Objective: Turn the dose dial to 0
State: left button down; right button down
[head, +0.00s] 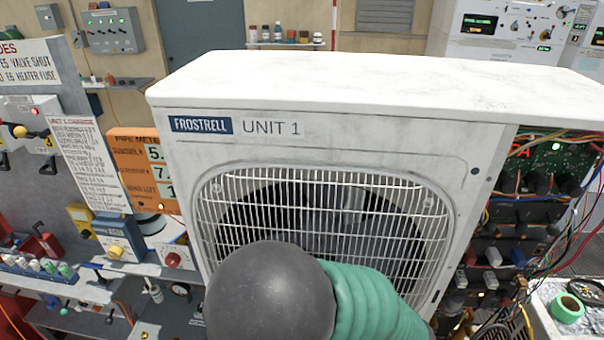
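I cannot pick out a dial labelled as the dose dial. A blue box with a yellow knob (115,252) stands on the left shelf. Beside it is a small white-fronted box with a red knob (173,258). Their scales are too small to read. Neither gripper is in view. A dark rounded link and green ribbed sleeve of mine cover the lower middle, hiding the lower part of the fan grille.
A large white condenser marked UNIT 1 (330,130) fills the middle. An open, wired electronics bay (535,180) is at its right. An orange meter panel (145,165), shelves and wall controls crowd the left. Green tape (567,308) lies in a tray at lower right.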

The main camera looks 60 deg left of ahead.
aim_at(115, 252)
jog(key=u, duration=3.4)
